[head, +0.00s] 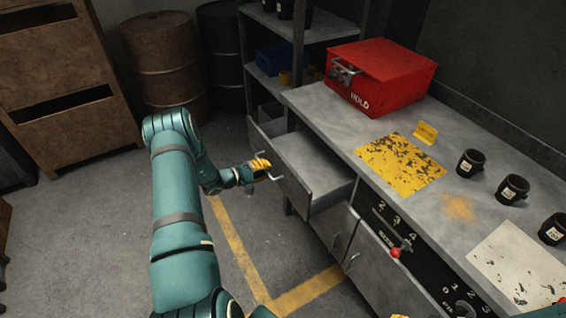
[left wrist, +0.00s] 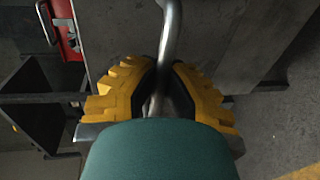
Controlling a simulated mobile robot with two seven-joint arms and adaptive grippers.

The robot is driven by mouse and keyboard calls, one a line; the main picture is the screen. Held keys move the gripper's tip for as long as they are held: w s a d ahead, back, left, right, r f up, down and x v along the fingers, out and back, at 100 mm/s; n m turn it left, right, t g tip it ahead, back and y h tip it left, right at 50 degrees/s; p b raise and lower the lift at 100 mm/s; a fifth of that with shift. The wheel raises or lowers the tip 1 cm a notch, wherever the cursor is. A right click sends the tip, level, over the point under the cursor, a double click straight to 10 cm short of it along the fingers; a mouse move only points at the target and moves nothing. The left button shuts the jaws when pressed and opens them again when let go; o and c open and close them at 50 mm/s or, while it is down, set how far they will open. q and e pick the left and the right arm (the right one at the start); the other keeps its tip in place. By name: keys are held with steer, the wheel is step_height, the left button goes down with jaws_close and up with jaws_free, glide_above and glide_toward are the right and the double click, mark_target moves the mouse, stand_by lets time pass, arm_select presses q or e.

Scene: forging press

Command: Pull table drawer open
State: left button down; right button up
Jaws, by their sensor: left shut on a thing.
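The table drawer (head: 318,165) stands pulled out from the grey metal table, in the middle of the head view. Its inside shows as a bare grey surface. My left gripper (head: 262,165) is at the drawer's front, with its yellow fingers shut on the drawer handle. In the left wrist view, the curved metal handle (left wrist: 171,45) runs down between the two yellow fingers (left wrist: 160,95), in front of the grey drawer front (left wrist: 225,45). My right gripper is not clearly in view.
A red HOLD box (head: 385,80), a yellow worn plate (head: 400,163) and several black cups (head: 471,163) stand on the tabletop. The floor (head: 110,220) left of the drawer is clear.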

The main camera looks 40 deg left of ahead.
arm_select(q)
steer(key=f+v, duration=0.1)
steer(key=v, duration=0.5)
steer(key=shift+s+a, duration=0.2)
steer(key=shift+s, duration=0.1)
steer(key=c, duration=1)
jaws_free()
steer(key=shift+f, duration=0.1)
steer(key=shift+s, duration=0.1)
steer(key=shift+b+v, duration=0.75)
steer(key=shift+v, duration=7.15)
steer(key=shift+f, duration=0.1)
